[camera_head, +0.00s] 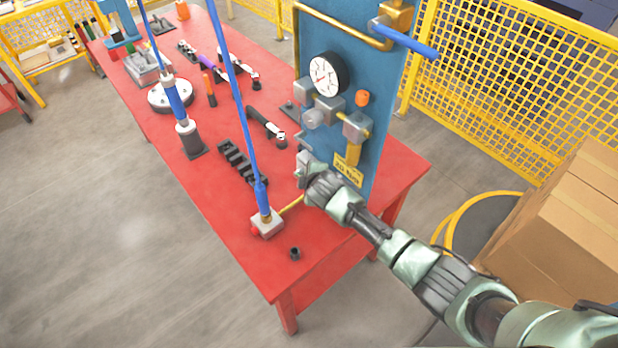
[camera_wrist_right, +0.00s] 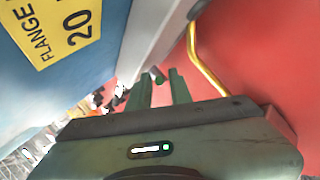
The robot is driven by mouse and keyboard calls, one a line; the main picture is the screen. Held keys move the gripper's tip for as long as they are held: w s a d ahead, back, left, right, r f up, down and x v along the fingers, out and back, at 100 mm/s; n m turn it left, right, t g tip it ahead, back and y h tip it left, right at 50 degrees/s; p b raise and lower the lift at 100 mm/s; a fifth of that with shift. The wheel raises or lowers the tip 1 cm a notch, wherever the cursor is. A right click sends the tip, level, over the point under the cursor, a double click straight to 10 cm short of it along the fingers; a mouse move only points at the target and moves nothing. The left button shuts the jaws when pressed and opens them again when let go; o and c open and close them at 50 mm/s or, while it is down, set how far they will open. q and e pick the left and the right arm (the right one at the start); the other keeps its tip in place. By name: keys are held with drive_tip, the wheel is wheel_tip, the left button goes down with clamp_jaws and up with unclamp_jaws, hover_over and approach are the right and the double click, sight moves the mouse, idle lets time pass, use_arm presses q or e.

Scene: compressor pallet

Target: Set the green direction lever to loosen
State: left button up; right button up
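I cannot make out the green direction lever for certain in either view. My right gripper (camera_head: 303,163) is at the lower front edge of the blue panel (camera_head: 345,95), above the red table. In the right wrist view its two dark green fingers (camera_wrist_right: 160,85) stand apart. A small dark cylindrical tip (camera_wrist_right: 157,75) shows between or just beyond them; I cannot tell whether they touch it. A ratchet wrench (camera_head: 267,127) with a black handle and metal head lies on the table behind the gripper. My left gripper is not in view.
The red table (camera_head: 225,195) holds a socket rail (camera_head: 238,160), a grey block (camera_head: 267,223) with a blue hose, and a loose socket (camera_head: 295,253). The panel carries a gauge (camera_head: 325,75) and a yellow label (camera_head: 347,170). Cardboard boxes (camera_head: 565,225) stand at right.

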drive_tip(key=a+v, duration=0.1)
drive_tip(key=v, duration=0.6)
drive_tip(key=shift+s+d+r, duration=0.25)
drive_tip(key=shift+d+r, duration=0.05)
drive_tip(key=shift+d, duration=0.25)
drive_tip(key=shift+f, duration=0.1)
